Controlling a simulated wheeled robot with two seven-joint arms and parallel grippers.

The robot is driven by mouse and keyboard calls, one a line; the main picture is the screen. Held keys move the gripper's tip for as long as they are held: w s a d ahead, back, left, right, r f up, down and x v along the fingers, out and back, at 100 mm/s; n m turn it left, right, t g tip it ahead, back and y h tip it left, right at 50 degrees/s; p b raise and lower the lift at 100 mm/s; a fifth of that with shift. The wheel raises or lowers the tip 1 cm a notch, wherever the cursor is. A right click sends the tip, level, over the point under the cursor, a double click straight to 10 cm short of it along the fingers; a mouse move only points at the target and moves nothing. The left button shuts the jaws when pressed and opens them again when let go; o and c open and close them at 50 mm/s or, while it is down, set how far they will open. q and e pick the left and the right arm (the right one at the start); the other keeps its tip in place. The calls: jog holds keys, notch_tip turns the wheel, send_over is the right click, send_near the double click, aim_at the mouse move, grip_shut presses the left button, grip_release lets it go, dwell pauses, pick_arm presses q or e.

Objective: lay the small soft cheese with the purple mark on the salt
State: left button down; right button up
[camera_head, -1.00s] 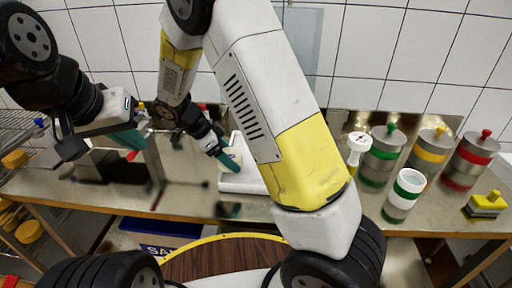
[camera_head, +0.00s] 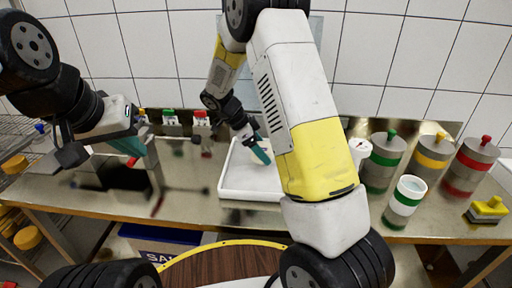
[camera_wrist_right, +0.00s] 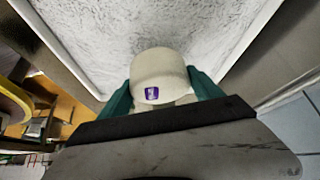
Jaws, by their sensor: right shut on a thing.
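The small soft cheese (camera_wrist_right: 160,72) is a pale round piece with a purple mark on its side, seen in the right wrist view. My right gripper (camera_head: 262,154) is shut on it, with a teal finger on each side. In the head view the fingers are over the white salt tray (camera_head: 247,196), and the cheese is mostly hidden. The salt (camera_wrist_right: 95,35) fills the tray behind the cheese in the wrist view. I cannot tell whether the cheese touches the salt. My left gripper (camera_head: 130,146) hangs over the left of the bench, its jaw gap unclear.
Lidded moulds with green (camera_head: 384,160), yellow (camera_head: 430,158) and red (camera_head: 474,165) bands stand at the right. An open green-banded cup (camera_head: 404,203) is in front of them. Small red- and green-topped items (camera_head: 201,124) stand at the back. My right arm hides the tray's right part.

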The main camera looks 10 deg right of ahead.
jog(key=shift+w+d+f, duration=0.1)
jog(key=shift+d+f, duration=0.15)
jog(key=shift+f, duration=0.65)
jog(key=shift+w+d+f, duration=0.1)
jog(key=shift+d+f, duration=0.1)
jog(key=shift+f, duration=0.65)
jog(key=o, duration=1.1)
jog(key=shift+f, duration=0.1)
jog(key=shift+c, duration=0.2)
jog(key=v, duration=1.2)
jog(key=s+d+r+n+t+y, duration=0.1)
jog(key=s+r+n+t+y, duration=0.1)
jog(key=s+r+n, duration=0.3)
jog(key=s+d+r+n+t+y, duration=0.1)
jog(key=s+r+n+t+y, duration=0.1)
jog(key=s+r+n+y, duration=0.2)
jog(key=s+d+r+n+t+y, duration=0.2)
jog(key=s+r+n, duration=0.4)
jog(key=s+n, duration=0.4)
jog(key=shift+s+r+t+y, duration=0.15)
jog(key=shift+s+t+y, duration=0.2)
jog(key=shift+s, duration=2.55)
